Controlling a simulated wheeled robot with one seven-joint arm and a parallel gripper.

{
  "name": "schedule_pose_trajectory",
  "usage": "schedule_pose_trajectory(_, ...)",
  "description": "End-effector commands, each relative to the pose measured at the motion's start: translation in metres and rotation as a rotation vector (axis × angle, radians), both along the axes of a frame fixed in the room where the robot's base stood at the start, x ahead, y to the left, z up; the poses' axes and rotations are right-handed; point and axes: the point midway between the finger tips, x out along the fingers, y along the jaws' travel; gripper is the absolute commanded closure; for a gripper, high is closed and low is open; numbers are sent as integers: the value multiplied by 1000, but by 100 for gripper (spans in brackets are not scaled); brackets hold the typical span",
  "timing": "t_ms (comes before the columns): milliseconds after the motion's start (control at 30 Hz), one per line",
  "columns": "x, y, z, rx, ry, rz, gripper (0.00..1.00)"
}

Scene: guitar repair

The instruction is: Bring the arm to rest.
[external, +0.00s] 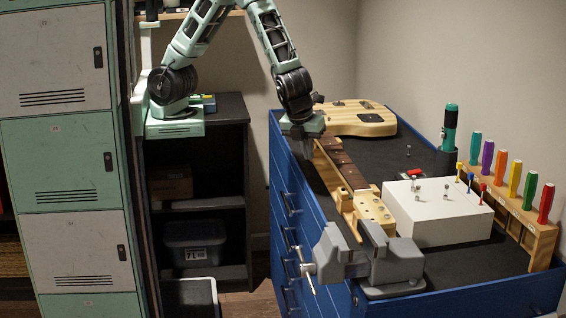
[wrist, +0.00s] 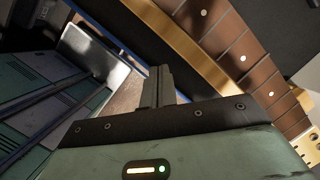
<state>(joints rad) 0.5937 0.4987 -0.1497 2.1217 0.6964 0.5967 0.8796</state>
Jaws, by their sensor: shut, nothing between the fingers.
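My gripper (external: 308,150) hangs from my green and black arm, pointing down at the left edge of the blue workbench. Its fingers (wrist: 157,86) are shut with nothing between them. They are beside the guitar neck (external: 342,165), apart from it as far as I can tell. In the wrist view the neck's brown fretboard with white dots (wrist: 225,40) runs diagonally at the upper right. In the external view the gripper's tips are dark and small.
A grey vise (external: 395,262) stands at the bench's front. A white block (external: 440,212) with small pegs, a rack of coloured screwdrivers (external: 541,240), a green-handled tool (external: 449,128) and a guitar body (external: 357,118) are on the bench. Lockers (external: 62,165) and a dark shelf (external: 205,205) stand left.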

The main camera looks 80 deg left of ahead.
Motion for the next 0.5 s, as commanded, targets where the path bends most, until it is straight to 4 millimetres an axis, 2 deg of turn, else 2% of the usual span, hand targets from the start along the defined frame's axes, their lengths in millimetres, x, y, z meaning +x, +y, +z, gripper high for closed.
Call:
schedule_pose_trajectory(33, 12, 38, 10, -10, -17, 151, 100)
schedule_pose_trajectory(100, 20, 88, 22, -25, -38, 372, 100)
schedule_pose_trajectory(167, 22, 130, 32, -41, -58, 565, 100)
schedule_pose_trajectory(200, 20, 159, 38, -53, -73, 699, 100)
schedule_pose_trajectory(267, 13, 202, 47, -72, -95, 905, 100)
schedule_pose_trajectory(300, 5, 229, 53, -86, -112, 1047, 100)
schedule_pose_trajectory(367, -10, 269, 62, -109, -137, 1268, 100)
schedule_pose_trajectory(400, -24, 295, 67, -128, -155, 1423, 100)
schedule_pose_trajectory(467, -49, 330, 74, -157, -183, 1665, 100)
schedule_pose_trajectory(500, -68, 351, 79, -179, -203, 1833, 100)
